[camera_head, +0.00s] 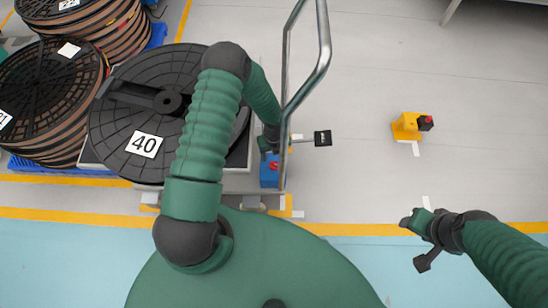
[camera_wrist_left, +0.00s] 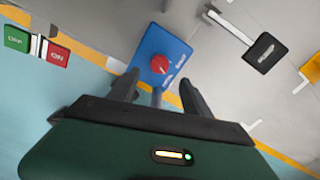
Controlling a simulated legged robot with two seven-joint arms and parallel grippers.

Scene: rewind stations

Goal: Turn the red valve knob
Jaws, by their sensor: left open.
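The red valve knob (camera_wrist_left: 160,64) sits on a blue panel (camera_wrist_left: 150,42) with white lettering. In the head view the knob (camera_head: 273,166) shows small on the blue box (camera_head: 269,178) beside the cart's rail. My left gripper (camera_wrist_left: 160,80) is open, its two fingers pointing toward the panel on either side of the knob's lower side. They look apart from the knob; the exact gap is hard to tell. In the head view my left gripper (camera_head: 268,145) is partly hidden by my arm and the rail. My right gripper (camera_head: 413,242) is open and empty at the right, over the floor.
A metal rail (camera_head: 324,45) rises close beside my left arm. A black pad on a rod (camera_head: 323,138) sticks out right of the box. A large reel marked 40 (camera_head: 115,135) lies at the left. A yellow unit (camera_head: 404,126) stands on clear floor.

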